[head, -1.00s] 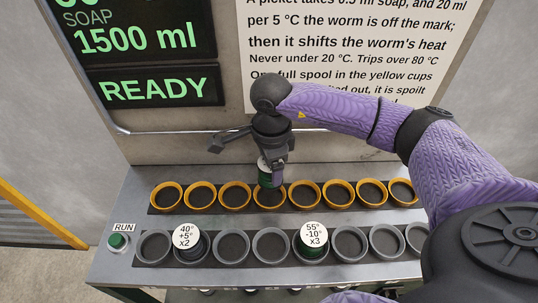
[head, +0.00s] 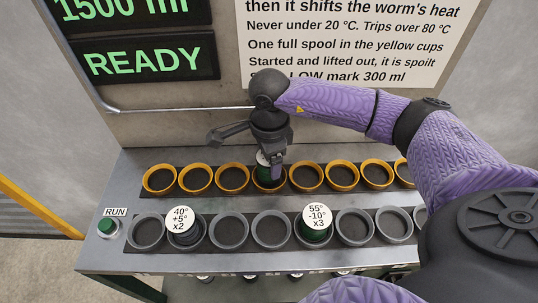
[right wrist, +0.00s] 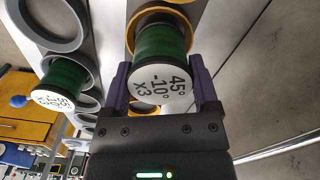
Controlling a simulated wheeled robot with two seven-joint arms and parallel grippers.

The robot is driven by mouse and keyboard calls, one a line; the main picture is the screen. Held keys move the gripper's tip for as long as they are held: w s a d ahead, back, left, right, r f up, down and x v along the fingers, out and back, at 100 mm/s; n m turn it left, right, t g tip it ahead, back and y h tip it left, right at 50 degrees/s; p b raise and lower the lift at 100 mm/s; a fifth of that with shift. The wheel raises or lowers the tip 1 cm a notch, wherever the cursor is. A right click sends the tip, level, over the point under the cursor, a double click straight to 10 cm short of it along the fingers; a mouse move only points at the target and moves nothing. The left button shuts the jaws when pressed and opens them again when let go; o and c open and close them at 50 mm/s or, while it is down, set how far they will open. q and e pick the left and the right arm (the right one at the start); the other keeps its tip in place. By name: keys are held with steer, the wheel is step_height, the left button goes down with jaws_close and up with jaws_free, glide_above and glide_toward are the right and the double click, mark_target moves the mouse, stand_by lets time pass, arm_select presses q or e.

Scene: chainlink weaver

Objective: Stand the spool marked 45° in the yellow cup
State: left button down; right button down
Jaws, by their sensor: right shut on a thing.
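The spool marked 45° -10° x3 (right wrist: 163,85) has a white end and green windings. My right gripper (right wrist: 165,92) is shut on it, one finger on each side of the white end. In the head view the right gripper (head: 271,163) points down over the row of yellow cups, and the spool (head: 263,174) is upright at the fourth yellow cup (head: 269,188) from the left. Its lower end appears inside that cup's rim; the wrist view also shows the yellow rim (right wrist: 135,22) around its far end. Whether it touches the cup's floor is hidden. My left gripper is not in view.
The other yellow cups in view look empty. In the grey front row stand a spool marked 40° +5° x2 (head: 181,219) and one marked 55° -10° x3 (head: 316,216). A green RUN button (head: 107,227) is at the left. A wall panel (head: 180,100) rises behind.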

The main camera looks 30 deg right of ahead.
steer(key=shift+f, duration=0.35)
steer(key=shift+f+b, duration=0.5)
steer(key=shift+b, duration=0.05)
jaws_free()
steer(key=shift+r, duration=0.15)
step_height(320, 180, up, 8)
steer(key=p, duration=0.6)
steer(key=shift+r, duration=0.1)
steer(key=shift+f, duration=0.2)
